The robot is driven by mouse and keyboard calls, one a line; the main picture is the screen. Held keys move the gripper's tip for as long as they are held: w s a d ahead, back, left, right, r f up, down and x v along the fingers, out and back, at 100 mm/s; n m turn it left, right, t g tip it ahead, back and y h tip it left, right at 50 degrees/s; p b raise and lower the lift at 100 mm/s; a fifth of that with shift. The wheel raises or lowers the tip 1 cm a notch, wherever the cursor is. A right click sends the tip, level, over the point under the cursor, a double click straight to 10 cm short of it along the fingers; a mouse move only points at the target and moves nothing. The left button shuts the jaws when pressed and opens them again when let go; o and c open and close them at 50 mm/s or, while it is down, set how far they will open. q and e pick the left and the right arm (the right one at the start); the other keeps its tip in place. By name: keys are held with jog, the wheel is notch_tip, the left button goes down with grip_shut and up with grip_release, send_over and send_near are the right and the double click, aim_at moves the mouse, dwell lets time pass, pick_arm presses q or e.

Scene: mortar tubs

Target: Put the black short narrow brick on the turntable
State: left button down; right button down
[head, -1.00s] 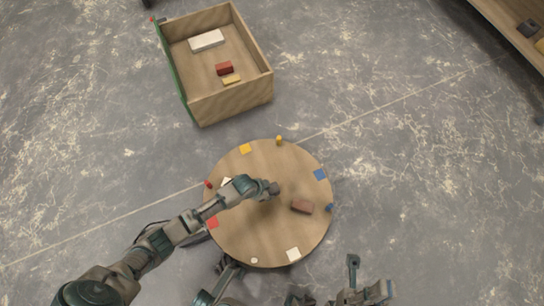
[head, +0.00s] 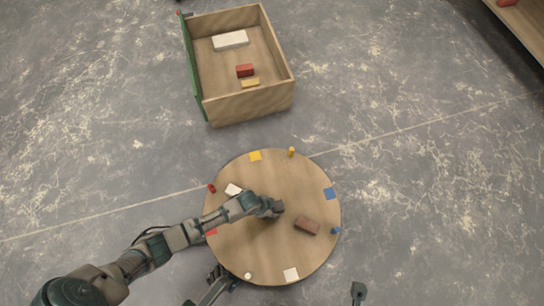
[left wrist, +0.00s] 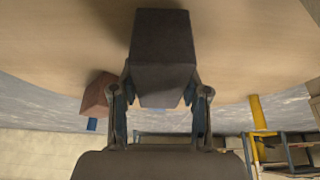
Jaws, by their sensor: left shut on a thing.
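My left gripper (head: 268,208) is shut on the black short narrow brick (left wrist: 162,62), which fills the upper middle of the left wrist view between the two fingers. In the head view the brick is mostly hidden by the gripper. Both are over the middle of the round wooden turntable (head: 262,255). I cannot tell whether the brick touches its top.
A brown brick (head: 307,225) lies on the turntable to the right of my gripper. Coloured patches and small pegs, such as a blue peg (head: 336,230), stand around the rim. A wooden box (head: 252,106) with several bricks is behind.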

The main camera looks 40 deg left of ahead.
pick_arm(q)
jog(key=shift+f, duration=0.4)
jog(key=shift+c, duration=2.4)
grip_release()
jog(key=shift+r, duration=0.1)
jog(key=shift+s+a+r, duration=0.1)
jog(key=shift+s+r, duration=0.05)
jog(key=shift+r, duration=0.15)
jog(key=v, duration=1.1)
